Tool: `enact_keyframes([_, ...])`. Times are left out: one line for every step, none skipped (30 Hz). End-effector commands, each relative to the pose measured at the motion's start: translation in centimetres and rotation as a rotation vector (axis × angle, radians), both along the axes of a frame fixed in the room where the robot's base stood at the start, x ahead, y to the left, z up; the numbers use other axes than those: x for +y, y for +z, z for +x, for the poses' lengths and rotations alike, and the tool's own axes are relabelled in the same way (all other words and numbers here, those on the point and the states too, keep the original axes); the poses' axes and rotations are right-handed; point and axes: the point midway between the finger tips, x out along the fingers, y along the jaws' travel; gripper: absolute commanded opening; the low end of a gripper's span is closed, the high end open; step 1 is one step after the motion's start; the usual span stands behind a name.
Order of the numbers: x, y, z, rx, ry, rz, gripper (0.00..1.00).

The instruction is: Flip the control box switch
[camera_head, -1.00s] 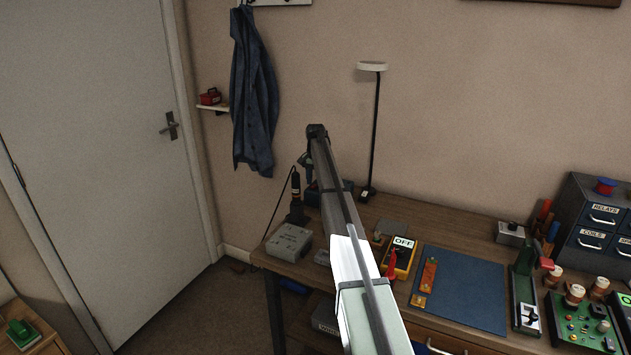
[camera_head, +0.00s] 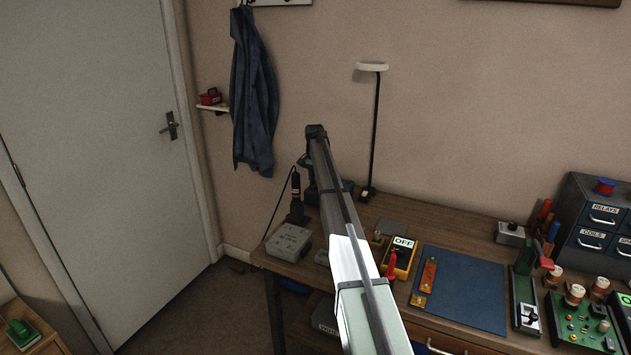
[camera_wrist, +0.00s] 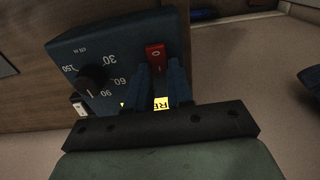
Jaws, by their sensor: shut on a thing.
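The control box (camera_wrist: 75,50) is dark blue, with a black dial knob (camera_wrist: 92,80) among white numbers and a red switch (camera_wrist: 155,57). My gripper (camera_wrist: 160,72) is at the switch in the wrist view, its two narrow fingers shut on the switch's lower part. The fingers partly hide a yellow label (camera_wrist: 160,103) with dark letters. In the head view a blue box (camera_head: 347,187) shows at the back left of the bench, mostly behind my arm. My gripper (camera_head: 306,162) is small and dark there, and its hold cannot be made out.
A grey box (camera_head: 289,242) stands at the bench's left end, near a black upright tool (camera_head: 296,195). A lamp (camera_head: 375,130) stands behind. A yellow box marked OFF (camera_head: 400,258) and a blue mat (camera_head: 460,290) lie to the right.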

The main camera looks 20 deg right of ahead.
Motion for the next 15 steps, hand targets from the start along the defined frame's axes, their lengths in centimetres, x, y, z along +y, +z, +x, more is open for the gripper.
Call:
enact_keyframes([0.24,0.00,-0.44,-0.024,0.001,-0.024,0.00])
enact_keyframes([0.31,0.02,-0.55,-0.040,0.001,-0.040,0.00])
enact_keyframes([0.37,0.05,-0.67,-0.063,0.001,-0.063,0.00])
enact_keyframes([0.42,0.06,-0.72,-0.081,0.001,-0.079,0.00])
enact_keyframes([0.46,0.08,-0.76,-0.097,0.001,-0.097,0.00])
enact_keyframes([0.54,0.10,-0.79,-0.117,0.000,-0.117,0.00])
enact_keyframes([0.58,0.12,-0.79,-0.132,0.000,-0.131,0.00])
enact_keyframes([0.60,0.13,-0.80,-0.144,0.000,-0.144,0.00])
enact_keyframes([0.64,0.15,-0.77,-0.158,0.000,-0.157,0.00])
enact_keyframes([0.63,0.17,-0.77,-0.166,0.000,-0.166,0.00])
enact_keyframes([0.62,0.18,-0.73,-0.173,0.001,-0.173,0.00])
enact_keyframes([0.61,0.20,-0.68,-0.180,0.001,-0.180,0.00])
enact_keyframes([0.61,0.21,-0.66,-0.182,0.001,-0.182,0.00])
enact_keyframes([0.61,0.22,-0.63,-0.185,0.000,-0.185,0.00])
enact_keyframes([0.59,0.22,-0.60,-0.185,0.000,-0.185,0.00])
